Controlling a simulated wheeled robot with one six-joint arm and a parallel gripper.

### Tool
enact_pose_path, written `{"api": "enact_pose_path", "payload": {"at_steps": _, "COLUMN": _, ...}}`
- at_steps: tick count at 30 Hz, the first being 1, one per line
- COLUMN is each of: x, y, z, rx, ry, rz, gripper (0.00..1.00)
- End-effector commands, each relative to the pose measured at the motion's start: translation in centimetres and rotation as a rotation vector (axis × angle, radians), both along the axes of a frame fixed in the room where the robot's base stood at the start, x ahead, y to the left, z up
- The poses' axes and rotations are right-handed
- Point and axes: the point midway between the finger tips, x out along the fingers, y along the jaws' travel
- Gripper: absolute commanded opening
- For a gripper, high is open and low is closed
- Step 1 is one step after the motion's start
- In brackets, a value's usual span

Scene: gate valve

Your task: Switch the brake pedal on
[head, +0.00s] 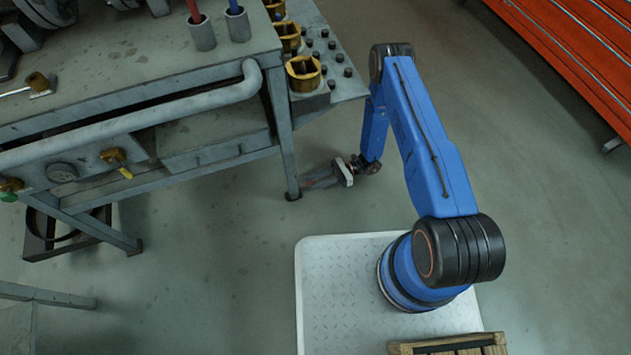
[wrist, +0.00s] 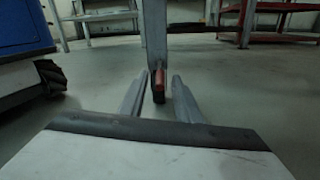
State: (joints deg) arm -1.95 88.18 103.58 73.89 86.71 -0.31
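My gripper (head: 322,178) reaches low, near the floor, beside the front right leg of the grey workbench. In the wrist view my gripper (wrist: 160,76) is open, its two grey fingers apart with a clear gap between them. A small red-topped dark piece (wrist: 158,86), which may be the brake pedal, shows between and beyond the fingertips, at the foot of a grey upright leg. Nothing is seen held, and I cannot tell whether the fingers touch it. In the head view I cannot make the pedal out clearly near the gripper.
The grey workbench (head: 200,75) stands at the left, its front right leg (head: 281,130) close to my gripper. It carries a pipe rail (head: 130,124) and yellow fittings (head: 304,73). An orange rack (head: 580,50) stands at the upper right. Open floor (head: 540,230) lies at the right.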

Motion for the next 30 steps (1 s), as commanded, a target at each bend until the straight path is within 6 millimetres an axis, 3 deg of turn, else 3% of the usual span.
{"api": "enact_pose_path", "payload": {"at_steps": 6, "x": 0.01, "y": 0.0, "z": 0.0, "rx": 0.0, "ry": 0.0, "rz": 0.0, "gripper": 0.28}}
{"api": "enact_pose_path", "payload": {"at_steps": 9, "x": 0.01, "y": -0.01, "z": 0.0, "rx": 0.0, "ry": 0.0, "rz": 0.0, "gripper": 0.04}}
{"api": "enact_pose_path", "payload": {"at_steps": 10, "x": 0.01, "y": -0.01, "z": 0.0, "rx": 0.0, "ry": 0.0, "rz": 0.0, "gripper": 0.0}}
{"api": "enact_pose_path", "payload": {"at_steps": 30, "x": 0.05, "y": 0.11, "z": -0.66, "rx": 0.084, "ry": 0.024, "rz": -0.001, "gripper": 0.0}}
